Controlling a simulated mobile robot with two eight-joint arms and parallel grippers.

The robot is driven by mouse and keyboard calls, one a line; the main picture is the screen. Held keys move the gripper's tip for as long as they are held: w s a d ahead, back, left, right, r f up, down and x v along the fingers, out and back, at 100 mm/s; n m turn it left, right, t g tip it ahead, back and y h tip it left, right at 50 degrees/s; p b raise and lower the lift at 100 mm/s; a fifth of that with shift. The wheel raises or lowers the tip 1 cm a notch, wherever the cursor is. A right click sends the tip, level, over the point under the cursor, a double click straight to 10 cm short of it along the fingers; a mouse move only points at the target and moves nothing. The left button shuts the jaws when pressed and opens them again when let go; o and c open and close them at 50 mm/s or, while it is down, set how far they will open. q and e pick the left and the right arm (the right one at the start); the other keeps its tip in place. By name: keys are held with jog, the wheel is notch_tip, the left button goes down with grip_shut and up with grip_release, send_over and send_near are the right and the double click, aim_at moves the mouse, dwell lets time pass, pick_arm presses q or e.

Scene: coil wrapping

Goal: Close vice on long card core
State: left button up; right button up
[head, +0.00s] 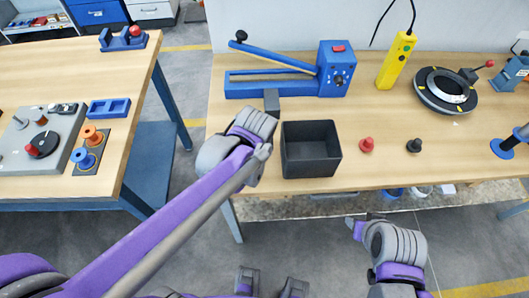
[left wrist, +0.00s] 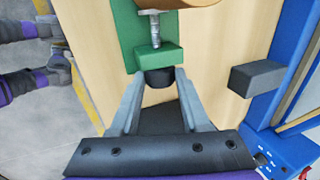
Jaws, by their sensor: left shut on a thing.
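A green vice (left wrist: 150,58) with a metal screw (left wrist: 155,30) stands on the wooden table in the left wrist view. A brown rounded piece, perhaps the card core (left wrist: 172,3), is cut off at the top edge. The fingers of my left gripper (left wrist: 160,82) are either side of the dark knob (left wrist: 159,77) below the green block and shut on it. In the head view my left wrist hides the vice and fingertips. My right gripper (head: 356,228) is low in front of the table, away from the vice; its opening is unclear.
A black bin (head: 310,150) stands right of my left wrist. A blue machine (head: 335,72) with a lever and grey block (head: 271,100) is behind. Red (head: 367,145) and black (head: 414,146) knobs, a yellow device (head: 397,60) and a round turntable (head: 446,90) are further right.

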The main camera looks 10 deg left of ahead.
pick_arm(q)
jog(key=shift+w, duration=0.1)
jog(key=shift+w+a+g, duration=0.1)
jog(key=shift+g, duration=0.2)
jog(key=shift+w+r+g, duration=0.1)
jog(key=shift+w+g, duration=0.05)
jog(key=shift+g, duration=0.15)
jog(key=shift+w+a+g+h+b, duration=0.15)
jog(key=shift+g+h, duration=0.1)
jog(key=shift+g, duration=0.25)
jog(key=shift+w+d+g+h+b, duration=0.15)
jog(key=shift+g+h, duration=0.1)
jog(key=shift+g, duration=0.25)
jog(key=shift+s, duration=0.15)
